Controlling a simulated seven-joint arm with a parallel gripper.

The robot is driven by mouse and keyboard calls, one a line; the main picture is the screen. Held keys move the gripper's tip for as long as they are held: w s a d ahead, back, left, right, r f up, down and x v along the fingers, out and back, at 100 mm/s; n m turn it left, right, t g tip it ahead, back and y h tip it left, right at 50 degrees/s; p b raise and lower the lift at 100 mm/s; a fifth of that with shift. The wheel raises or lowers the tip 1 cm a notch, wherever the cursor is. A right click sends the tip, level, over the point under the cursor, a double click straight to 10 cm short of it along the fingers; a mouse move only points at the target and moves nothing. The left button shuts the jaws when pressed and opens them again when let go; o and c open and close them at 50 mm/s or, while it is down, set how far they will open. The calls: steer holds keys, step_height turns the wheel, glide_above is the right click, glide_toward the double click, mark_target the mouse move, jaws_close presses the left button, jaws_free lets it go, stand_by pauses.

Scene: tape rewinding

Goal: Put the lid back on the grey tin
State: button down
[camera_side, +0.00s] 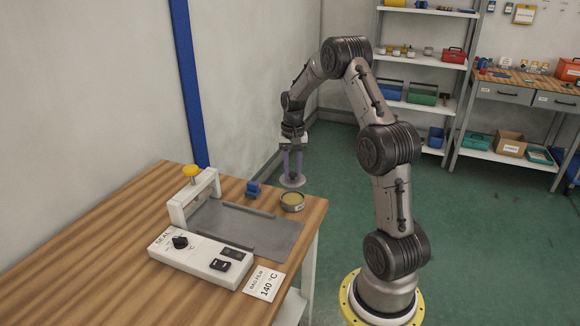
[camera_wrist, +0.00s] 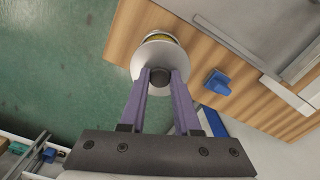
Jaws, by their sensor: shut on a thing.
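The grey tin (camera_side: 292,203) stands open on the bench near its right edge, with yellowish contents showing at its top. The lid is a pale grey disc (camera_side: 292,183) with a dark knob (camera_wrist: 159,77). My gripper (camera_side: 292,176) points down, its two purple fingers shut on the lid's knob. The lid is apart from the tin, up and behind it in the side view. In the wrist view the lid (camera_wrist: 148,62) hides most of the tin (camera_wrist: 162,38); only a strip of its rim and yellow contents shows beyond the lid. The lid looks roughly level.
A blue block-like item (camera_side: 253,189) sits left of the tin, close to it. A sealing machine (camera_side: 196,262) with a grey plate (camera_side: 250,226) takes up the bench front. A 140 °C card (camera_side: 264,283) lies beside it. The bench's left part (camera_side: 95,245) is clear.

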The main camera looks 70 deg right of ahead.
mark_target(293, 179)
steer(key=shift+f, duration=2.85)
steer(key=shift+f, duration=0.2)
steer(key=shift+c, duration=0.3)
jaws_free()
steer(key=shift+r, duration=3.55)
steer(key=shift+c, duration=0.3)
jaws_close()
